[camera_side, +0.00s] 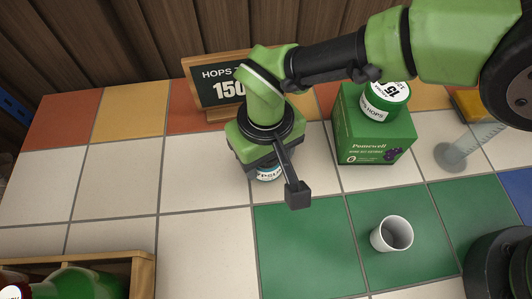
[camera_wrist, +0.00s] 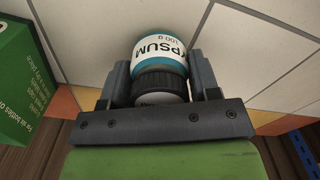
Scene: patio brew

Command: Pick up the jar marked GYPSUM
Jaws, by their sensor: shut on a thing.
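The jar marked GYPSUM (camera_wrist: 158,50) has a white label with a teal band and a black ribbed lid, and "YPSUM 100 g" can be read in the wrist view. My gripper (camera_wrist: 160,85) is shut on it, with one finger on each side of the lid. In the side view the jar (camera_side: 268,173) shows only as a strip of label below my gripper (camera_side: 262,158), which hides the rest. It is over the white tiles, and I cannot tell whether its base touches them.
A green box (camera_side: 374,140) with a HOPS jar (camera_side: 385,97) on top stands to the right. A white cup (camera_side: 392,234) stands on green tiles in front. A HOPS sign (camera_side: 215,88) stands behind. A clear cylinder (camera_side: 470,143) stands far right. A wooden crate (camera_side: 145,275) with bottles is front left.

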